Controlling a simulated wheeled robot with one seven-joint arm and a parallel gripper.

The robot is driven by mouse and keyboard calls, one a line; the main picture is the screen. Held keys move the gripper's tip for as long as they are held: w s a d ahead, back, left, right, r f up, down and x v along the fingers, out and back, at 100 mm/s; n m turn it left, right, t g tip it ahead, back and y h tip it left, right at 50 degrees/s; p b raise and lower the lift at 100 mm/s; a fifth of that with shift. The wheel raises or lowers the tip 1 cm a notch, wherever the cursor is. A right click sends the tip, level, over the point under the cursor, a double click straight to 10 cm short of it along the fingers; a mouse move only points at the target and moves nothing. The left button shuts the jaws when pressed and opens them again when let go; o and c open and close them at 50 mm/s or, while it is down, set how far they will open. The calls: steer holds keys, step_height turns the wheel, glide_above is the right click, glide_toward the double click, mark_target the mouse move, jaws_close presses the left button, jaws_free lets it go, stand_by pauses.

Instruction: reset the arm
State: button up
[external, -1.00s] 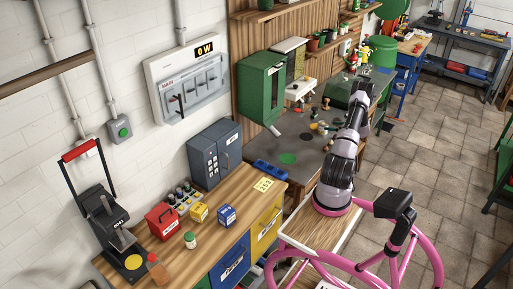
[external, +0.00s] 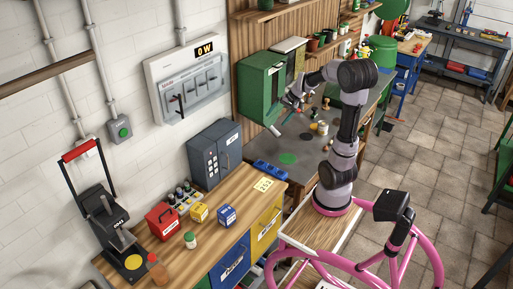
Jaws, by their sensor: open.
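My arm stands on its pink base at the right of the workbench in the external view. It rises, bends at the top and reaches left toward the green cabinet (external: 262,88). My gripper (external: 292,101) is at the end of the arm, just right of the cabinet's front and above the dark bench top. It is small in the picture and is open. I see nothing held in it. I cannot tell whether it touches the cabinet.
The dark bench (external: 262,150) bears small bottles and pieces below my arm. A wooden bench (external: 222,222) in front holds a red toolbox (external: 162,220), small boxes and a grey locker (external: 214,153). A wall panel (external: 187,83) reads 0 W. Tiled floor lies clear at right.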

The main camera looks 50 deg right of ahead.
steer(key=s+a+r+n, duration=0.4)
steer(key=s+a, duration=0.3)
steer(key=a, duration=0.1)
steer(key=s+a+r+n+t, duration=0.1)
steer(key=s+a+r+n, duration=0.3)
steer(key=s+a, duration=0.3)
steer(key=shift+a+r+t+h, duration=0.2)
steer(key=shift+a+t+h, duration=0.15)
steer(key=shift+a, duration=0.5)
